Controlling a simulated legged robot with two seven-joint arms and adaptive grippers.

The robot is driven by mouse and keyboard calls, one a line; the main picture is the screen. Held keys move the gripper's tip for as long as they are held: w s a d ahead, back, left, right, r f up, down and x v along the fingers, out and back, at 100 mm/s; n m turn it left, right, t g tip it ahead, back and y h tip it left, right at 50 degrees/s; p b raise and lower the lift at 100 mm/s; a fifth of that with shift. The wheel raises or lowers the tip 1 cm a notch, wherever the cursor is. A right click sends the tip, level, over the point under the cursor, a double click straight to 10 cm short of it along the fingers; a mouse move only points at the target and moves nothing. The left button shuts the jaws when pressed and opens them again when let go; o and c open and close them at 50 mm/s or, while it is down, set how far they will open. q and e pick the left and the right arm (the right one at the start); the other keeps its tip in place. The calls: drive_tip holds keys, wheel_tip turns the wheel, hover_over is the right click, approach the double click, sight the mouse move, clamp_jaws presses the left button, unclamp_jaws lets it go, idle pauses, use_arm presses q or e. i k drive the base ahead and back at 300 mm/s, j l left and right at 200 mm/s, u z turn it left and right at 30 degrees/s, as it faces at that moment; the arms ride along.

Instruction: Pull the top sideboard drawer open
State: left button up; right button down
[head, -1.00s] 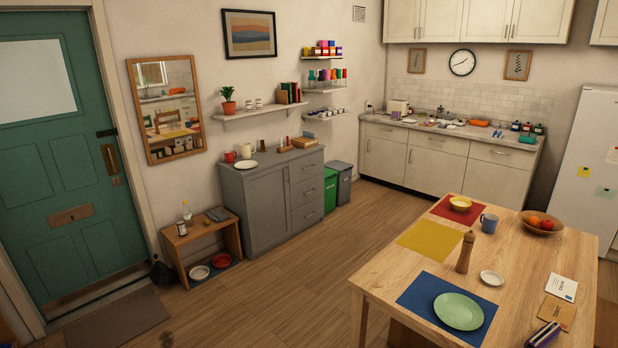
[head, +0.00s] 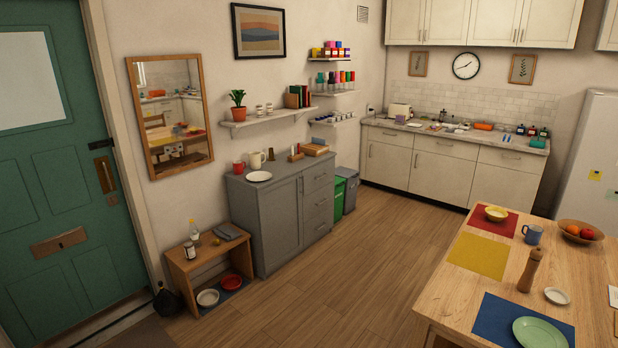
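The grey sideboard (head: 278,222) stands against the wall in the middle of the head view. It has a door on its left part and a column of drawers on its right part. The top drawer (head: 319,176) sits just under the top and looks shut, with a small handle on its front. Neither of my grippers is in view.
A low wooden bench shelf (head: 196,272) stands left of the sideboard. Green and grey bins (head: 338,197) stand on its right. The dining table (head: 462,298) fills the lower right. The wooden floor (head: 345,262) between is clear.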

sight(318, 176)
drive_tip(key=i+j, duration=0.15)
drive_tip(key=i, duration=0.3)
drive_tip(key=i+j+z, duration=0.1)
drive_tip(key=i, duration=0.4)
drive_tip(key=i+j, duration=0.3)
drive_tip(key=i, duration=0.15)
drive_tip(key=i+j+z, duration=0.1)
drive_tip(key=i, duration=0.4)
drive_tip(key=i+j, duration=0.35)
drive_tip(key=i+l+z, duration=0.05)
drive_tip(key=i, duration=0.05)
